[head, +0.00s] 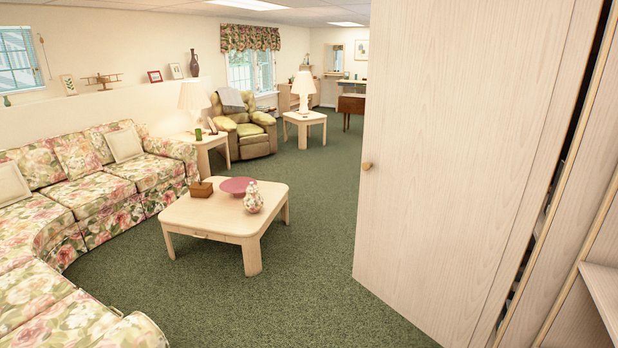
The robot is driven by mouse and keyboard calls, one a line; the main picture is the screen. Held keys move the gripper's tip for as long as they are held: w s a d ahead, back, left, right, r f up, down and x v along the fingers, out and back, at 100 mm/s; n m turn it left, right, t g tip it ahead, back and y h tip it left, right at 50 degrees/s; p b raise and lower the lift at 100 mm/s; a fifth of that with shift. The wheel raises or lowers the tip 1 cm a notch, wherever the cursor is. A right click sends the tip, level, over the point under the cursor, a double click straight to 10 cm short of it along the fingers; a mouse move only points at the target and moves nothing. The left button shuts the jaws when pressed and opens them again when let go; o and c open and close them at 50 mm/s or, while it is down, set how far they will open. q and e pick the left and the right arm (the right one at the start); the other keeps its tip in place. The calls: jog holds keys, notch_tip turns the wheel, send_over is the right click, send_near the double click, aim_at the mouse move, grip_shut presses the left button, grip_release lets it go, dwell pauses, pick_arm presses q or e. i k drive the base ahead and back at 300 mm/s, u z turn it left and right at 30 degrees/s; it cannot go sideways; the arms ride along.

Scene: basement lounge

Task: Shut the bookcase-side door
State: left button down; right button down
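The door (460,170) is a tall pale-wood panel that fills the right half of the head view. It stands open, swung out into the room, with its free edge on the left. A small round wooden knob (367,166) sits near that free edge. A dark narrow gap (543,205) shows along the door's right side, and what is inside is mostly hidden. Pale-wood bookcase shelving (603,292) shows at the far right edge. Neither of my grippers is in view.
A low wooden coffee table (215,217) with a pink bowl (237,185), a box and a floral jar stands left of the door. A floral sofa (85,200) curves along the left. Green carpet (310,265) between table and door is clear.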

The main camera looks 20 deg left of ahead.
aim_at(470, 106)
jog(key=u, duration=0.3)
jog(key=i, duration=0.9)
jog(key=z, duration=0.4)
jog(key=i, duration=0.95)
jog(key=z, duration=0.6)
